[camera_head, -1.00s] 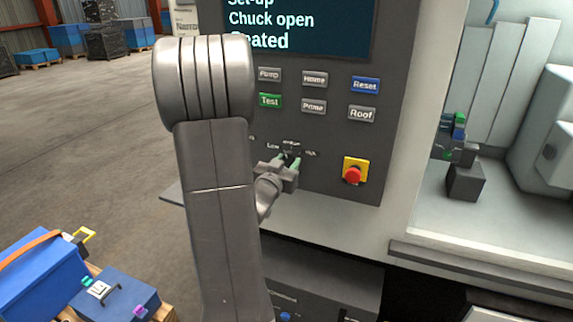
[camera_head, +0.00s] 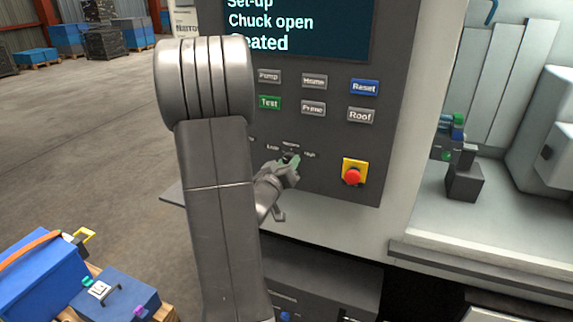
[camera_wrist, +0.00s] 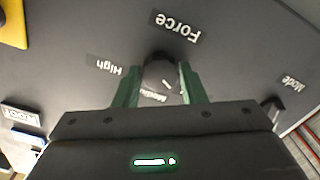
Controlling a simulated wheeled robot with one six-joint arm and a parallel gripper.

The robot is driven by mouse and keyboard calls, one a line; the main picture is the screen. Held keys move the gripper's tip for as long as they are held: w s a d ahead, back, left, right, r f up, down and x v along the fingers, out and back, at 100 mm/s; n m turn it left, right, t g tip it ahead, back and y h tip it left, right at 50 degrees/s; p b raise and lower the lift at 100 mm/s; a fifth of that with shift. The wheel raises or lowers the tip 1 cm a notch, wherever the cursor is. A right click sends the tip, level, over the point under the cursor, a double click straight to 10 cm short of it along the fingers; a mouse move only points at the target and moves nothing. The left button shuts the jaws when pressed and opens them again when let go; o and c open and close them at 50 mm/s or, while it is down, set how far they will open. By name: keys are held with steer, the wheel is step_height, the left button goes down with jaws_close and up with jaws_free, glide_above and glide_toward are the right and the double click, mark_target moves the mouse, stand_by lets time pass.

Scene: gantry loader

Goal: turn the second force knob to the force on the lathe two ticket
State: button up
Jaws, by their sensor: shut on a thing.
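The force knob (camera_wrist: 160,72) is a dark round knob on the grey control panel, below a "Force" label (camera_wrist: 175,25) in the wrist view. "High" (camera_wrist: 104,65) and a partly hidden "Medium" label (camera_wrist: 153,97) lie around it. My gripper (camera_head: 290,163) is at the panel, its green fingers on either side of the knob and shut on it. A small pale mark shows on the knob, but its exact setting is unclear. In the head view the fingers hide most of the knob. No lathe two ticket can be made out.
A "Mode" knob (camera_wrist: 272,108) is beside the force knob. A red emergency stop (camera_head: 353,175) on a yellow plate is to the right, with push buttons such as Prime (camera_head: 313,108) above. The screen (camera_head: 290,30) reads "Chuck open". Blue cases (camera_head: 115,295) stand lower left.

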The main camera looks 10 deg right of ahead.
steer(key=o, duration=1)
steer(key=shift+s, duration=0.1)
steer(key=b+v, duration=0.2)
steer(key=v, duration=1.1)
steer(key=shift+s+a, duration=0.25)
steer(key=shift+s, duration=0.05)
steer(key=shift+w, duration=0.1)
steer(key=p+x, duration=0.2)
steer(key=x, duration=1.1)
steer(key=shift+w+d, duration=0.25)
steer(key=shift+w, duration=0.05)
